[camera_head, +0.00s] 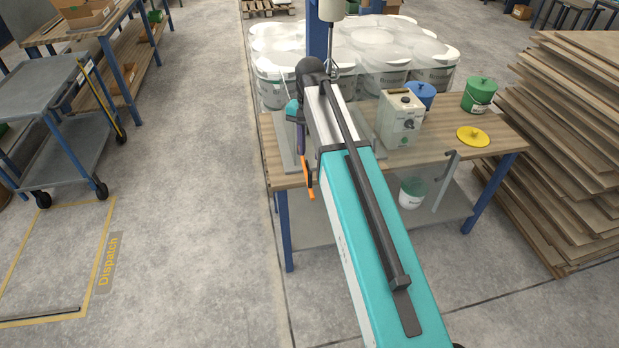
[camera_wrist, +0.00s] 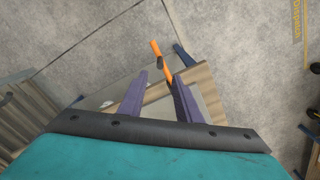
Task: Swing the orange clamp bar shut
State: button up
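The orange clamp bar (camera_head: 309,182) shows in the head view just left of my arm, at the front left edge of the wooden workbench. In the wrist view the orange bar (camera_wrist: 156,48) points up and slightly left, with a dark part along it. Its lower end is close to my right finger. My gripper (camera_wrist: 160,77) has two purple fingers standing apart, with no object seen held between them. I cannot tell whether a finger touches the bar. In the head view my arm hides most of the gripper and the clamp's base.
Stacked boards (camera_head: 560,130) stand at right. White buckets (camera_head: 275,75) stand behind.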

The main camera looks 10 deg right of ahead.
aim_at(310, 187)
jog(key=shift+f+p, duration=1.3)
jog(key=shift+f, duration=5.05)
grip_shut()
